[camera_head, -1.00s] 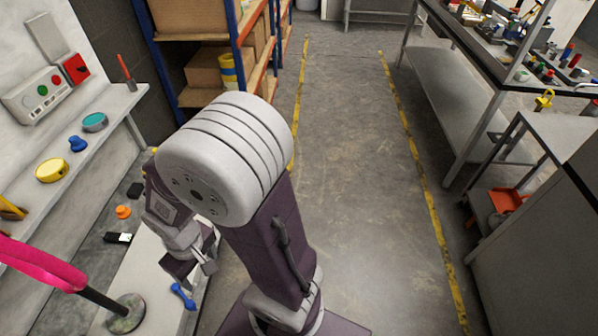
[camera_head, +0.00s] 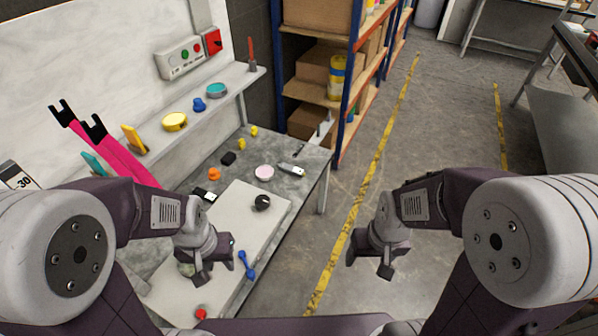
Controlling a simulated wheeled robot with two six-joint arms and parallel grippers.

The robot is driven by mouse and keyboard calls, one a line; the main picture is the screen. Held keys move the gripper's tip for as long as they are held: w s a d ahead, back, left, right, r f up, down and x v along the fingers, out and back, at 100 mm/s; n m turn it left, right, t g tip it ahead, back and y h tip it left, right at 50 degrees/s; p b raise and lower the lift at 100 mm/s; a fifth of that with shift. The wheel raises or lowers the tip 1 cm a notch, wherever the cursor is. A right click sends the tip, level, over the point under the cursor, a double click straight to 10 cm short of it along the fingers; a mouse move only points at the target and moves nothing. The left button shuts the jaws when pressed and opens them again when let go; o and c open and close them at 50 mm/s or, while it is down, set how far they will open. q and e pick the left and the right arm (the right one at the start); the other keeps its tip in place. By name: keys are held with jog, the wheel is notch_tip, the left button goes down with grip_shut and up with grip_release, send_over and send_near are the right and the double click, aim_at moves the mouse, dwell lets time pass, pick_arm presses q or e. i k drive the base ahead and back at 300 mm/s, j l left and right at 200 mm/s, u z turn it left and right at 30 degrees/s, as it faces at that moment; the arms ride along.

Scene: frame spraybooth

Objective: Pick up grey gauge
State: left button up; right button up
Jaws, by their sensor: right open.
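A small grey item with a dark patch (camera_head: 291,169), which looks like the grey gauge, lies near the right edge of the grey bench top. It is too small to be sure of. My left gripper (camera_head: 214,261) is over the front of the pale board on the bench, left of and nearer than that item, with nothing seen in it. Its jaws look apart. My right gripper (camera_head: 370,263) is open and empty over the floor, right of the bench.
A black round knob (camera_head: 262,202) and a blue dumbbell-shaped piece (camera_head: 246,264) are on the pale board (camera_head: 232,204). A pink disc (camera_head: 264,172) lies left of the grey item. A wall shelf (camera_head: 195,118) holds several items above the bench. Floor right of the bench is clear.

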aim_at(289, 169)
jog(key=i+l+u, duration=0.4)
jog(key=i+l, duration=0.25)
jog(key=i, duration=0.2)
jog(key=i+l+u, duration=0.45)
jog(key=i+l, duration=0.25)
jog(key=l, duration=0.15)
